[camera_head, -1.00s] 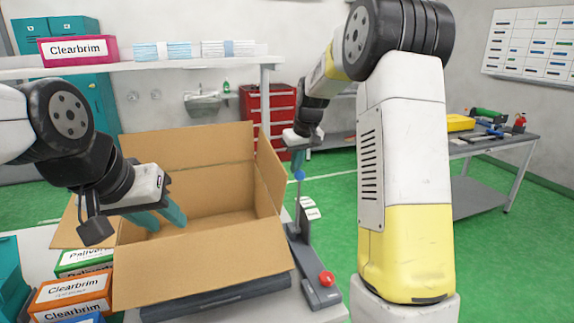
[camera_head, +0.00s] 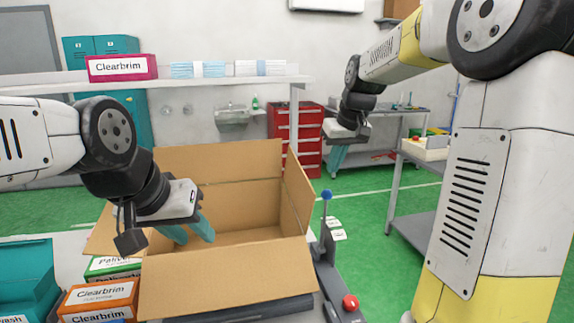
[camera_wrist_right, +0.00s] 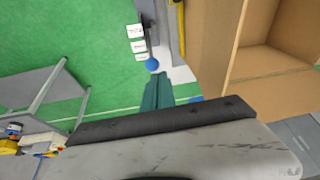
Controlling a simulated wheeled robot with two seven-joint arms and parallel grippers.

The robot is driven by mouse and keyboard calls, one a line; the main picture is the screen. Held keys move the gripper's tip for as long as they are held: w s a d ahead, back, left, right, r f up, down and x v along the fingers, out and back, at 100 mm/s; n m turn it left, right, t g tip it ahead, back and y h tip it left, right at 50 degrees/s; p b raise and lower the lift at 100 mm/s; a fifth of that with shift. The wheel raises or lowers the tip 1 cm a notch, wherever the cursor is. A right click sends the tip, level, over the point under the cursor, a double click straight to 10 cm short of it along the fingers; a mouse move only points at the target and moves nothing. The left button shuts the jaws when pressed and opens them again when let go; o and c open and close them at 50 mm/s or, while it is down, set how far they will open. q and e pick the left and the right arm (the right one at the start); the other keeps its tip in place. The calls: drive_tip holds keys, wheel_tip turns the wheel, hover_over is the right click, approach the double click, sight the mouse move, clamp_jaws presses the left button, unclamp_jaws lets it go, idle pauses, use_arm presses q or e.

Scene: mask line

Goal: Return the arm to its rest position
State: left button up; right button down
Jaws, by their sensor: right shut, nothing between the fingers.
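My right gripper (camera_head: 337,163) has its teal fingers together and empty. In the head view it hangs in the air above and slightly right of the blue knob (camera_head: 327,194) of a grey lever device, apart from it. In the right wrist view the shut teal fingers (camera_wrist_right: 157,92) point towards the blue knob (camera_wrist_right: 152,64), with a small gap showing. My left gripper (camera_head: 190,229) has its two teal fingers spread, with nothing seen between them. It is over the left part of the open cardboard box (camera_head: 228,280).
The lever device's red knob (camera_head: 350,302) stands right of the box. Product boxes, one marked Clearbrim (camera_head: 98,298), lie front left. A shelf (camera_head: 215,83) holds a pink box and mask stacks. A grey side table (camera_head: 415,222) stands right; green floor between is open.

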drive_tip(key=s+f+m+t, duration=0.1)
drive_tip(key=s, duration=1.2)
drive_tip(key=s+a+f+m+t, duration=0.1)
drive_tip(key=s, duration=1.1)
drive_tip(key=shift+s+a+f+m, duration=0.25)
drive_tip(key=shift+s+m, duration=0.05)
drive_tip(key=shift+s, duration=0.1)
